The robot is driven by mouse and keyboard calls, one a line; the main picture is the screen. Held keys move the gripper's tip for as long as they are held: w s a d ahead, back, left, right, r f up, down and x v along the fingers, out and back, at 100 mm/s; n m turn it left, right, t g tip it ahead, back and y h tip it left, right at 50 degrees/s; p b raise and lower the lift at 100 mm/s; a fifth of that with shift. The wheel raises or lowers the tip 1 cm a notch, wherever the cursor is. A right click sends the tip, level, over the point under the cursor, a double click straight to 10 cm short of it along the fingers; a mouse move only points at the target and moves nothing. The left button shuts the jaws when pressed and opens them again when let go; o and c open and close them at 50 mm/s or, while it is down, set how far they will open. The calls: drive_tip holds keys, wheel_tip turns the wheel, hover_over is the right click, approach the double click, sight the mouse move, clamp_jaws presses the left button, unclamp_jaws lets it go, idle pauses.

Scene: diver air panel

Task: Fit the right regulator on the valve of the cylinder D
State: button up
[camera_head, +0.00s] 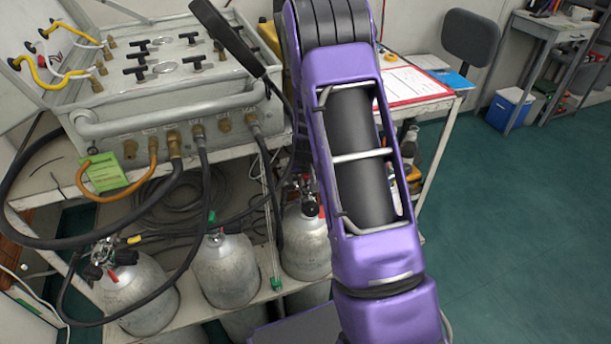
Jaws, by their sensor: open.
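Three grey cylinders stand on the lower shelf; no letters are readable, so I cannot tell which is D. The left cylinder (137,292) has a black regulator (104,256) with a yellow and a red part at its valve. The middle cylinder (226,272) has a valve with a green top (212,218) and no clear regulator on it. The right cylinder (305,246) has black and red fittings (309,200) at its top, partly hidden by my purple arm. My gripper is outside the picture or hidden behind my arm.
A grey air panel (168,88) with knobs and a front rail sits on the bench above. Black hoses (205,185) and an orange hose (150,170) hang in front. A side table with papers (410,85) stands behind my arm. Green floor (530,230) is clear right.

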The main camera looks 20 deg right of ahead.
drive_tip(key=p+v, duration=0.3)
drive_tip(key=v, duration=1.4)
drive_tip(key=shift+r, duration=0.25)
drive_tip(key=shift+a, duration=0.1)
